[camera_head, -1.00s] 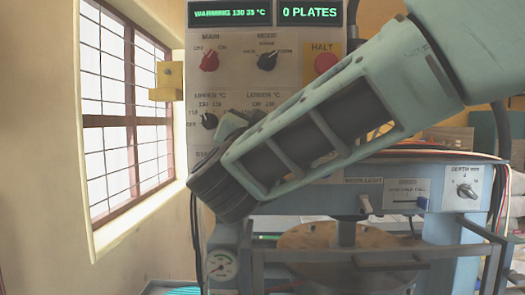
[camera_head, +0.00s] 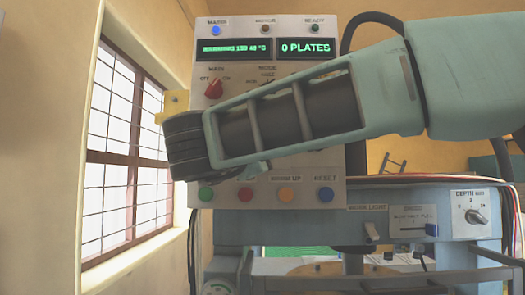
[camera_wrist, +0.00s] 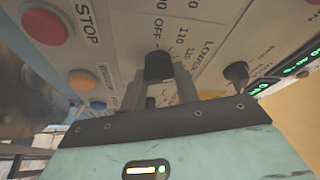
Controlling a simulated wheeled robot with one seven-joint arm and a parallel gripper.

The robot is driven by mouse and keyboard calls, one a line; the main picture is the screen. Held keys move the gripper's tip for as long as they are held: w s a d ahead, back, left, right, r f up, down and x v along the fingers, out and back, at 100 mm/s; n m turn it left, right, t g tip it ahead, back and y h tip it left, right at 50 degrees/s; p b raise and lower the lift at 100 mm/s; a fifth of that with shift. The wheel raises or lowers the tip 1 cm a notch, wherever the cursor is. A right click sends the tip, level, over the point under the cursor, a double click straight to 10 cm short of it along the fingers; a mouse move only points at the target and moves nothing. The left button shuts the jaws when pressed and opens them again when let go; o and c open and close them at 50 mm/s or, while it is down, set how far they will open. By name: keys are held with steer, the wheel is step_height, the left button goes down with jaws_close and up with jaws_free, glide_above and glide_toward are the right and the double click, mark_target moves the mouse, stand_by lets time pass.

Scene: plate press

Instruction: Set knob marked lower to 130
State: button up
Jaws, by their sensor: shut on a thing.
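The knob marked LOWER (camera_wrist: 158,66) is black and stands on the pale panel in the wrist view. The labels OFF, 110 and 120 show near it; its exact pointing is hard to read. My gripper (camera_wrist: 158,82) has a finger on each side of this knob and is shut on it. In the head view my arm hides this knob and the gripper's fingertips. The left display (camera_head: 234,50) is lit green and seems to read warming, 130 and 40 °C.
The red MAIN knob (camera_head: 214,89) is above my wrist. Green (camera_head: 206,194), red (camera_head: 245,194), orange (camera_head: 286,194) and blue (camera_head: 325,194) buttons line the panel's lower edge, close under my arm. Another dark knob (camera_wrist: 237,72) stands near the gripper in the wrist view.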

stand_by(0.3)
steer(key=o, duration=1)
steer(key=b+v, duration=0.4)
steer(key=v, duration=1.3)
steer(key=shift+s+a, duration=0.1)
steer(key=shift+s, duration=0.1)
